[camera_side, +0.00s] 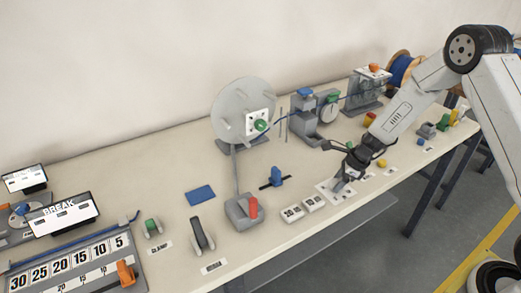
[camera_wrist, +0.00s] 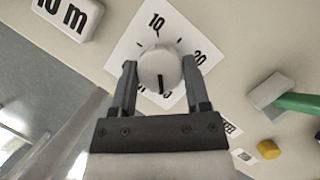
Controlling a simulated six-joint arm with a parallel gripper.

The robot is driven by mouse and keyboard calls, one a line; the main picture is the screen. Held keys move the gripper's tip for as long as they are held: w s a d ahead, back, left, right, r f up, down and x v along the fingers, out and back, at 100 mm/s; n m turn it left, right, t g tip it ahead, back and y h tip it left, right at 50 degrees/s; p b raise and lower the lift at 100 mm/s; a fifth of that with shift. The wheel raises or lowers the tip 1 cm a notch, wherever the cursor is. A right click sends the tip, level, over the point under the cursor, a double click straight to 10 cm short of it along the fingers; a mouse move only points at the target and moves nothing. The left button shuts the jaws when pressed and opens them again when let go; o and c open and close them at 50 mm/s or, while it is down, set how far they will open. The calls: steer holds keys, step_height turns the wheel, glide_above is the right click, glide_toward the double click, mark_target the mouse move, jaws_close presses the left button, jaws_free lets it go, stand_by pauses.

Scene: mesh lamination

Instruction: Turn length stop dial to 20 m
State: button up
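The length stop dial (camera_wrist: 160,68) is a round white knob on a square white plate (camera_wrist: 127,48) in the wrist view. The plate reads 10 at the top and 20 at the upper right; its lower numbers are partly covered. A dark mark on the knob points down in the picture, away from the 20. My gripper (camera_wrist: 159,66) has one finger on each side of the knob, with no clear gap, so it looks shut on it. In the side view my gripper (camera_side: 343,172) is low over the dial plate (camera_side: 326,190), and the knob is mostly hidden.
A white block marked 10 m (camera_wrist: 68,15) lies near the plate; a grey block with a green lever (camera_wrist: 270,92) is on the other side. The table's front edge is close.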

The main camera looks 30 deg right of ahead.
steer(key=c, duration=0.3)
steer(key=shift+c, duration=0.2)
steer(key=shift+n, duration=0.6)
steer(key=n+g, duration=0.1)
steer(key=n, duration=0.1)
steer(key=shift+w+n+y, duration=0.1)
steer(key=shift+n+y, duration=0.2)
steer(key=shift+y, duration=0.1)
steer(key=n+g, duration=0.1)
steer(key=n, duration=0.2)
steer(key=shift+n+g, duration=0.3)
steer(key=shift+n, duration=0.1)
steer(key=n+g, duration=0.2)
steer(key=n, duration=0.3)
steer(key=shift+w, duration=0.15)
steer(key=n, duration=0.2)
steer(key=n+g, duration=0.1)
steer(key=n, duration=0.2)
steer(key=shift+g+h, duration=0.3)
steer(key=shift+h, duration=0.1)
